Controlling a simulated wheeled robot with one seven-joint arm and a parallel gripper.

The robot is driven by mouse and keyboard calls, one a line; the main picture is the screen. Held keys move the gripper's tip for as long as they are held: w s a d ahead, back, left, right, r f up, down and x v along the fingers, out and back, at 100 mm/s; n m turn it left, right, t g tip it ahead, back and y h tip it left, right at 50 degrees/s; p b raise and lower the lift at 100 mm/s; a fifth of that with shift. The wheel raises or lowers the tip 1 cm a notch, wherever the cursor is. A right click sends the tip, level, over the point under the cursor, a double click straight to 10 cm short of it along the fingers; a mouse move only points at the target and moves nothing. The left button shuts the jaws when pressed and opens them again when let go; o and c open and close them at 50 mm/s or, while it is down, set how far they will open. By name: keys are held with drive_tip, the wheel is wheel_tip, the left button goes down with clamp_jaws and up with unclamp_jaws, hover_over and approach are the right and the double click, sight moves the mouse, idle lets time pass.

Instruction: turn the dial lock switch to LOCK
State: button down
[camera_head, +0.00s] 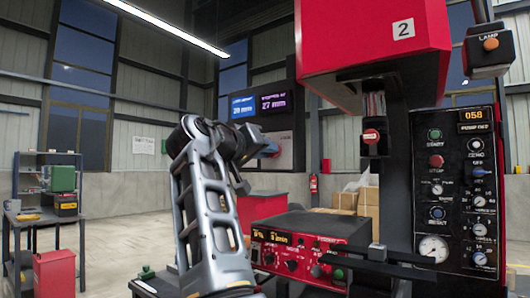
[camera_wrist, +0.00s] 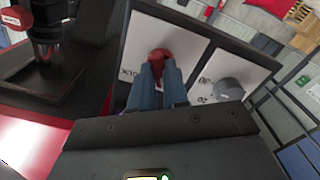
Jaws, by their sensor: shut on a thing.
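A red dial knob (camera_wrist: 159,55) sits on a white panel (camera_wrist: 143,34) in the wrist view. Dark lettering stands to the left of the knob, too small and partly covered to read surely. My gripper (camera_wrist: 160,72) is shut on the red knob, with one blue-grey finger on each side of it. The fingers hide the knob's lower part, and I cannot tell which mark it points to. In the head view my gripper (camera_head: 268,150) reaches the panel below two lit displays, and the knob is mostly hidden there.
A grey round knob (camera_wrist: 228,88) sits on the neighbouring white panel, close right of my gripper. A red press head (camera_head: 372,45) and a black control panel (camera_head: 458,190) stand to the right.

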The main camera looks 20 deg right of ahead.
drive_tip(key=shift+m+b, duration=2.1)
drive_tip(key=shift+m, duration=5.3)
drive_tip(key=c, duration=1.1)
unclamp_jaws()
drive_tip(key=shift+b+v, duration=0.35)
drive_tip(key=shift+v, duration=3.55)
